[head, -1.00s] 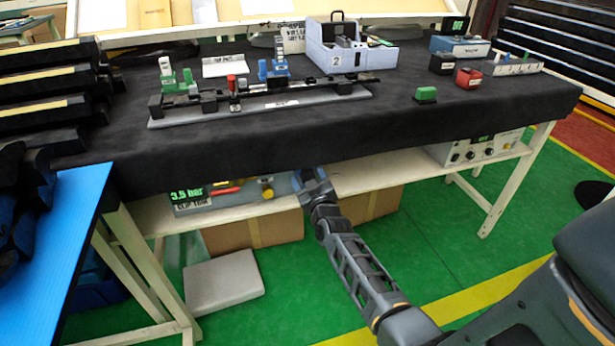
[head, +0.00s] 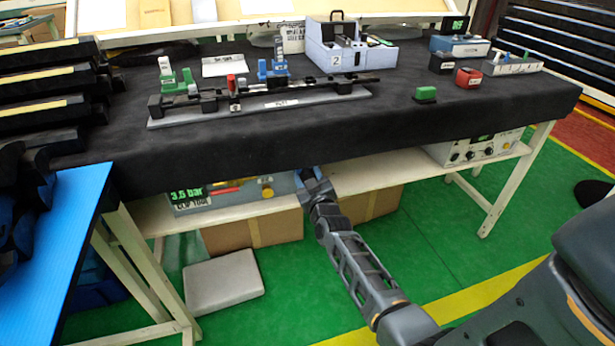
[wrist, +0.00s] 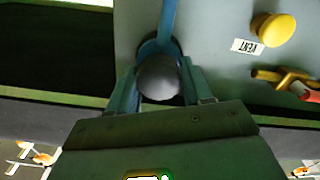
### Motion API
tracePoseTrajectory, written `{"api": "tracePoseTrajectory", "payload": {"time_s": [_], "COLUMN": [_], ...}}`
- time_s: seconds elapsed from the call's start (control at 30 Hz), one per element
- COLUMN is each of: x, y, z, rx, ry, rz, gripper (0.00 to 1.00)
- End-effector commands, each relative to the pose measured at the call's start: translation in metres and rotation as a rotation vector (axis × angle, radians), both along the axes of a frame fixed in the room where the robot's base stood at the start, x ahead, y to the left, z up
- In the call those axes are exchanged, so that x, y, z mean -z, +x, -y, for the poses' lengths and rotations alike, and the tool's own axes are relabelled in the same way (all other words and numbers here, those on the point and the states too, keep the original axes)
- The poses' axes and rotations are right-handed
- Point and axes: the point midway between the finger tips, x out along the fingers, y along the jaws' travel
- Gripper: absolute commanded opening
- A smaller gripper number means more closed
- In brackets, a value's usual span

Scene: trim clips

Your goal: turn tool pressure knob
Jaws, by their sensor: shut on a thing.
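The grey clip tool unit (head: 221,201) sits on the shelf under the table. Its green display (head: 188,194) appears to read 3.6 bar. In the wrist view, the round grey knob (wrist: 159,76) is on the unit's light face (wrist: 215,65). My gripper (wrist: 162,88) is shut on the knob, one blue-grey finger on each side. In the head view, my gripper (head: 305,182) reaches in under the table edge at the unit's right end and hides the knob.
A yellow VENT button (wrist: 274,29) and a red-and-yellow valve lever (wrist: 295,84) are beside the knob. The dark table edge (head: 340,140) hangs above my gripper. A cardboard box (head: 255,232) stands below the shelf. Another unit (head: 470,150) is at the shelf's right end.

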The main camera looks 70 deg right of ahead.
Motion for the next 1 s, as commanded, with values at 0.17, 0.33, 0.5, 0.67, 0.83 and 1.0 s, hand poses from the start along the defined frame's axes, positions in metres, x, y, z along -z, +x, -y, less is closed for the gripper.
{"api": "tracePoseTrajectory", "payload": {"time_s": [0.17,0.33,0.5,0.67,0.83,1.0], "x": [-0.0007,-0.0005,-0.0004,-0.0008,-0.0008,-0.001], "y": [0.0008,0.0006,0.0007,-0.0002,-0.001,-0.0018], "z": [-0.0006,-0.0005,-0.0005,0.0003,0.001,0.0018], "rx": [-0.002,-0.003,-0.004,-0.003,-0.003,-0.003], "ry": [0.023,0.081,0.172,0.268,0.368,0.453], "rz": [0.031,0.1,0.206,0.321,0.436,0.536], "gripper": [0.19,0.19,0.19,0.19,0.19,0.19]}}
